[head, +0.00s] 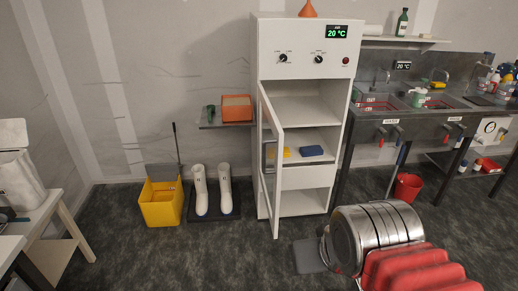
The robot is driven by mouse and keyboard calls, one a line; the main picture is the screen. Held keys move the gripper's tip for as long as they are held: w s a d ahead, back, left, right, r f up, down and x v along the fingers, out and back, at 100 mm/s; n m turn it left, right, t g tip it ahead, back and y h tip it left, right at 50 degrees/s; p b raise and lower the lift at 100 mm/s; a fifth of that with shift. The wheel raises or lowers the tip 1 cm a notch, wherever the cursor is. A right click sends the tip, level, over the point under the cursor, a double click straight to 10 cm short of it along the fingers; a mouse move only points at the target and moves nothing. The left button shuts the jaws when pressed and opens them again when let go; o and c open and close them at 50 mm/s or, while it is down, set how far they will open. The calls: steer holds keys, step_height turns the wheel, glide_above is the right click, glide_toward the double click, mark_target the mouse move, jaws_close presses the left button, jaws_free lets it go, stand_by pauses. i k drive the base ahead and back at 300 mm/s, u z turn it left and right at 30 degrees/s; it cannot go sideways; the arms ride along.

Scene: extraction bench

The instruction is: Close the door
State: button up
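A tall white cabinet (304,40) stands against the back wall in the head view. It has a green display reading 20 °C, two dials and a red button. Its white-framed door (279,205) stands open at the left side, swung out toward me and seen nearly edge-on. The door appears to have a see-through pane. Inside, a blue item (311,151) and a yellow item (284,152) rest on a shelf. I cannot make out my gripper in this view, and nothing visible touches the door.
A ribbed steel cylinder (378,235) and red padded shapes (415,270) fill the lower right foreground. White boots (212,190) and a yellow bucket (161,203) stand left of the cabinet. A sink bench (400,120) and red bucket (408,186) are right.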

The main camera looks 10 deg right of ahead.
mark_target(270, 163)
steer(key=i, duration=1.4)
steer(key=k, duration=0.5)
steer(key=u, duration=1.6)
